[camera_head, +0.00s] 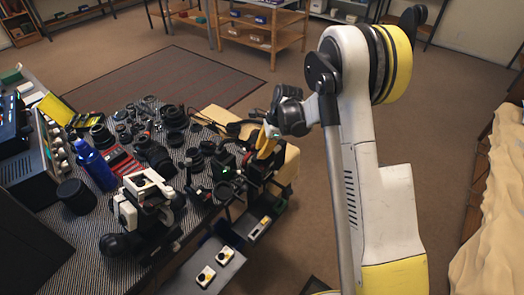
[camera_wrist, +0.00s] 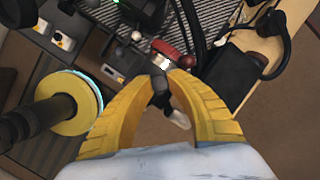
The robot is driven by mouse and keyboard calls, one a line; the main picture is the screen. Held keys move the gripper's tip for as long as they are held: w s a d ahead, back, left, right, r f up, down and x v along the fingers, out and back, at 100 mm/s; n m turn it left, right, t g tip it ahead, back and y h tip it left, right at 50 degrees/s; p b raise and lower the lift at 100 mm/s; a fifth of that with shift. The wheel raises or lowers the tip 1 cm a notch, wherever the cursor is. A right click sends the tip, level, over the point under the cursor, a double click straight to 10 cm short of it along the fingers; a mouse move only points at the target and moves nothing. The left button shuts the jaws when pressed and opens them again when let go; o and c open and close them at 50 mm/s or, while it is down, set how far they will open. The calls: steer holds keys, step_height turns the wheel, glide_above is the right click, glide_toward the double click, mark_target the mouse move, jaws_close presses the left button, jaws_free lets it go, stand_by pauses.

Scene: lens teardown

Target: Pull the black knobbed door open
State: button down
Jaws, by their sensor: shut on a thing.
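My gripper (camera_head: 266,140) has yellow fingers and reaches down at the right edge of the cluttered bench, beside a dark boxy device (camera_head: 228,170) with a green light. In the wrist view my gripper (camera_wrist: 163,76) has its curved fingers closed around a small black knob-like part (camera_wrist: 160,88) with a pale tip. A red round piece with a silver collar (camera_wrist: 168,58) lies just beyond the fingertips. A dark flat panel (camera_wrist: 236,78) shows to the right of the fingers. Which surface is the door, and how far it stands open, I cannot tell; the fingers hide part of it.
The patterned bench mat (camera_head: 182,128) is crowded with lens parts. A blue bottle (camera_head: 95,166) and a white-and-black instrument (camera_head: 148,207) stand at left. A lower shelf (camera_head: 213,262) holds small switch boxes. Open brown floor (camera_head: 325,205) lies right of the bench.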

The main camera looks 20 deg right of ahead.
mark_target(255, 157)
steer(key=t+h, duration=0.1)
steer(key=s+a+t+h+b, duration=0.1)
steer(key=shift+a+r+n+h, duration=0.25)
steer(key=shift+r+n+h, duration=0.05)
steer(key=shift+r, duration=0.05)
steer(key=shift+s+a+r+t+h+b, duration=0.1)
steer(key=shift+s+a+t+h+b, duration=0.15)
steer(key=shift+t+h+b, duration=0.2)
steer(key=shift+s+a+t+h+b, duration=0.15)
steer(key=shift+a+t+h+b, duration=0.2)
steer(key=shift+h, duration=0.2)
steer(key=t+h+b, duration=0.1)
steer(key=a+t+h+b, duration=0.1)
steer(key=b, duration=0.1)
steer(key=s+n+h+b, duration=0.1)
steer(key=shift+s+a+f+t+b, duration=0.1)
steer(key=shift+a+f+t+b, duration=0.1)
steer(key=shift+a+t+b, duration=0.15)
steer(key=h+b, duration=0.1)
steer(key=t+h+b, duration=0.1)
steer(key=shift+s+a+t+b, duration=0.25)
steer(key=shift+s+a+b, duration=0.05)
steer(key=shift+b, duration=0.1)
steer(key=c, duration=1.2)
jaws_free()
steer(key=shift+c, duration=0.2)
steer(key=shift+s, duration=0.1)
